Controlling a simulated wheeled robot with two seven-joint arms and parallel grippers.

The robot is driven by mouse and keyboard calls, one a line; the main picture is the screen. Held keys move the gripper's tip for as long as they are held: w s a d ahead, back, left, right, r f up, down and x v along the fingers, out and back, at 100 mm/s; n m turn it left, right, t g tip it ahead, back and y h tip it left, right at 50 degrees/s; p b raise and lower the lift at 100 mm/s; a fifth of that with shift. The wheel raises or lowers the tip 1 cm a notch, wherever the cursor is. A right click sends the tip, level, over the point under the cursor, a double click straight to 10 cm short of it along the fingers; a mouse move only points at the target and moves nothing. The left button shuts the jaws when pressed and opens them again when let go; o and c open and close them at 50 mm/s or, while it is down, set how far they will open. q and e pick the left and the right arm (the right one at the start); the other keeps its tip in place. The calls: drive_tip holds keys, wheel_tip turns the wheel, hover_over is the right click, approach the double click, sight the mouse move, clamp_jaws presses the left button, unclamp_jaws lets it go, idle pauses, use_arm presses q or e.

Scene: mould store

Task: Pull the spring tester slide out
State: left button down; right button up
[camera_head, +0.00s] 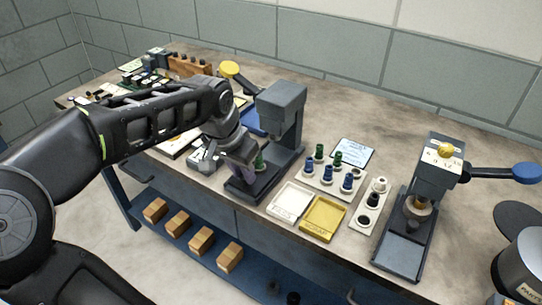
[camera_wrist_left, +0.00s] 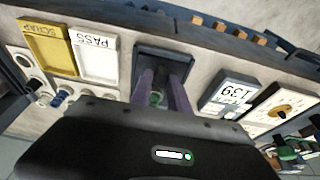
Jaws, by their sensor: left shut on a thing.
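The spring tester (camera_head: 283,105) is a dark grey stand with an overhanging head and a low base, near the middle of the bench. Its dark slide (camera_wrist_left: 165,58) lies at the base, under my fingers. A green-topped piece (camera_head: 260,160) stands there below the head; green also shows between my fingers in the wrist view (camera_wrist_left: 157,98). My right gripper is not in view.
White PASS (camera_head: 290,201) and yellow SCRAP (camera_head: 323,218) trays lie right of the tester. Beyond them are a rack (camera_head: 330,181) of blue and green pieces and a press (camera_head: 440,175) with a blue-ended lever. A display reading 139 (camera_wrist_left: 233,92) stands beside the tester.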

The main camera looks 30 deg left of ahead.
use_arm(q)
drive_tip(key=shift+s, duration=1.75)
drive_tip(key=c, duration=0.6)
unclamp_jaws()
drive_tip(key=shift+w, duration=0.1)
drive_tip(key=shift+r, duration=0.1)
wheel_tip(320, 180, up, 7)
drive_tip(key=p, duration=0.5)
